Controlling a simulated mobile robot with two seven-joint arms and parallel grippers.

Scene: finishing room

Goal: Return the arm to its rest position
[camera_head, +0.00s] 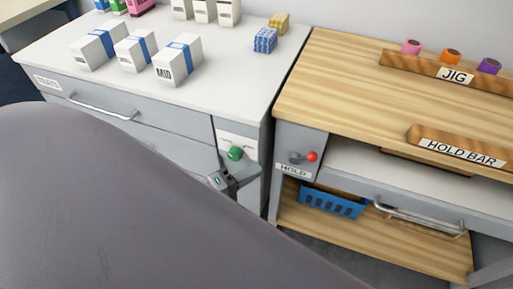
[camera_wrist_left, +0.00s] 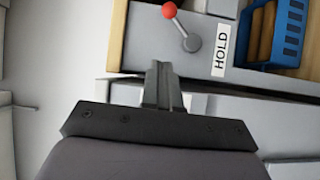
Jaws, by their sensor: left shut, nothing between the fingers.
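My left gripper (camera_head: 222,180) is small in the head view, in front of the grey cabinet near a green knob (camera_head: 236,153). My large grey arm link covers the lower left of that view. In the left wrist view my left gripper (camera_wrist_left: 161,70) has its fingers together with nothing between them. They point toward the bench side with the red-tipped lever (camera_head: 311,156) and the HOLD label (camera_head: 292,171). The lever also shows in the left wrist view (camera_wrist_left: 183,28), apart from the fingertips. My right gripper is not in view.
White boxes with blue bands (camera_head: 178,62) stand on the white-topped cabinet (camera_head: 240,95). The wooden bench (camera_head: 350,90) on the right carries a JIG rack (camera_head: 440,70) and a HOLD BAR strip (camera_head: 455,148). A blue basket (camera_head: 331,203) sits on its lower shelf. A narrow gap separates cabinet and bench.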

